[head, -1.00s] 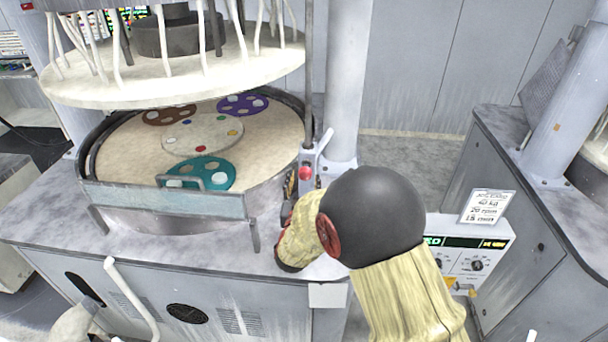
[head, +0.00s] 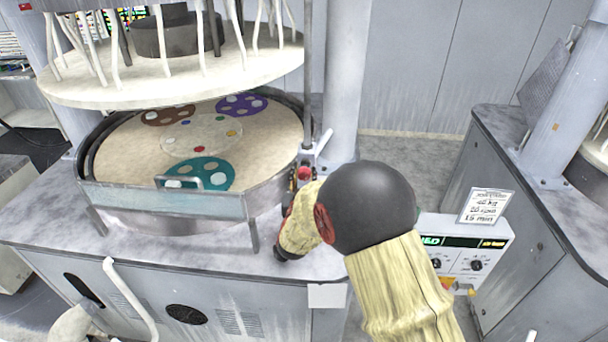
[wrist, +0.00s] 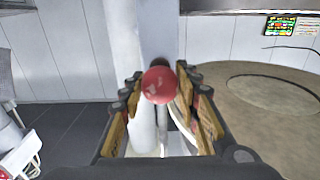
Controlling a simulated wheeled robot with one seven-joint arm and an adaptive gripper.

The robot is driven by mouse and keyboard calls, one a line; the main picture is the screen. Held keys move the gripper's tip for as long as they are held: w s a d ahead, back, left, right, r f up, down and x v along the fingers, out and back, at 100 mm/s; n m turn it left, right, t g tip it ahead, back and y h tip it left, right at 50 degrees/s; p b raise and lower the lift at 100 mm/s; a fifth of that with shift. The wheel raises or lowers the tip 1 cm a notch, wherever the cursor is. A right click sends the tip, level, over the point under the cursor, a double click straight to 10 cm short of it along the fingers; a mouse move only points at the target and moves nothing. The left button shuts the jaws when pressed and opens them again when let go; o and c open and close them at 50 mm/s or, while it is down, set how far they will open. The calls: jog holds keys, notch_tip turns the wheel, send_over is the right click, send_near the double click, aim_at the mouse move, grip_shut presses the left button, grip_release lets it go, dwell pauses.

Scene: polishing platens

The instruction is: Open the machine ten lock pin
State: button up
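The lock pin shows as a red ball knob (head: 305,173) at the right rim of the round platen, beside the light grey column in the head view. In the wrist view the red knob (wrist: 159,85) sits in the middle, between the fingertips of my gripper (wrist: 162,92). My gripper is open, with one finger on each side of the knob and a narrow gap to each. In the head view my gripper (head: 296,190) is mostly hidden by my arm. The pin's lower part is hidden behind the knob and fingers.
A pale lever (head: 324,140) and a thin vertical rod (head: 308,80) stand close to the knob. The platen (head: 270,135) holds coloured discs, under a raised upper plate (head: 170,75). A control panel (head: 465,258) and a sign (head: 486,206) stand to the right.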

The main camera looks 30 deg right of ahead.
grip_shut()
dwell(0.4)
jog(key=shift+b+v, duration=0.55)
jog(key=shift+v, duration=2.05)
jog(key=shift+f, duration=0.1)
jog(key=shift+o, duration=0.8)
grip_release()
jog(key=shift+o, duration=1.2)
jog(key=shift+s+a, duration=0.1)
jog(key=shift+s, duration=0.05)
jog(key=shift+o, duration=1)
